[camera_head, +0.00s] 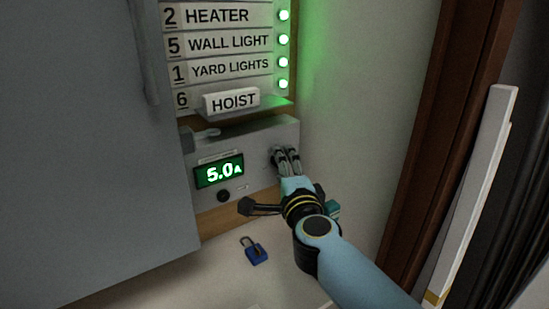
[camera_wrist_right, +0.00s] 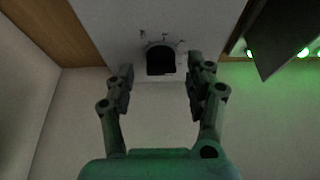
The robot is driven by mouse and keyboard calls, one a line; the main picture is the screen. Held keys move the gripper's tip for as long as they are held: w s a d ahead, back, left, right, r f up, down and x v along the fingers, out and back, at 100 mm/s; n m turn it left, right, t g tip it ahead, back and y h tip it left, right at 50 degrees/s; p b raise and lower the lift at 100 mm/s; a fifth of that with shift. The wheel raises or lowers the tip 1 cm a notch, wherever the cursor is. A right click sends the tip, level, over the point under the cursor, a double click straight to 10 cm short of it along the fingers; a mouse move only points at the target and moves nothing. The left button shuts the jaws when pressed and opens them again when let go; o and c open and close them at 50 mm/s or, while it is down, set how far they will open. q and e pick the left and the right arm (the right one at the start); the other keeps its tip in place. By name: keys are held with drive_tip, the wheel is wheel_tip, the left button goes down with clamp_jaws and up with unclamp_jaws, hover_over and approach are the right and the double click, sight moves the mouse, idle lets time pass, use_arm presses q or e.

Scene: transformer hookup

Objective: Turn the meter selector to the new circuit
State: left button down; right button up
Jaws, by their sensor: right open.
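The meter (camera_head: 262,137) is a grey box under the label rows, with a green display (camera_head: 218,171) reading 5.0A. A small dark round knob (camera_head: 223,196) sits below the display. My right gripper (camera_head: 285,156) is at the right part of the meter's front, where its fingers largely hide what is behind them. In the right wrist view a black selector knob (camera_wrist_right: 160,60) with small marks around it sits on the pale panel (camera_wrist_right: 108,22). The right gripper (camera_wrist_right: 160,78) is open, one finger to each side of the knob; contact is not visible. My left gripper is out of view.
Labels HEATER, WALL LIGHT, YARD LIGHTS and a protruding HOIST tag (camera_head: 232,101) are above, with lit green lamps (camera_head: 283,40). A grey door (camera_head: 85,150) fills the left. A blue padlock (camera_head: 255,253) lies on the pale surface below. White wall is at right.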

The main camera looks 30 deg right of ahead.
drive_tip(key=shift+w+d, duration=0.15)
drive_tip(key=shift+w, duration=0.3)
drive_tip(key=shift+s, duration=0.1)
drive_tip(key=shift+c, duration=0.4)
drive_tip(key=c, duration=0.5)
clamp_jaws()
use_arm(q)
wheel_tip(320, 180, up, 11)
drive_tip(key=p, duration=1.1)
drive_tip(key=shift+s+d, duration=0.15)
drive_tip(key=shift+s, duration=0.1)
use_arm(e)
drive_tip(key=shift+r+m+g+y, duration=0.1)
drive_tip(key=shift+m+g+y, duration=0.4)
drive_tip(key=shift+m, duration=0.95)
drive_tip(key=shift+r+m+g+y, duration=0.1)
drive_tip(key=shift+m+g+y, duration=0.4)
drive_tip(key=shift+m, duration=0.95)
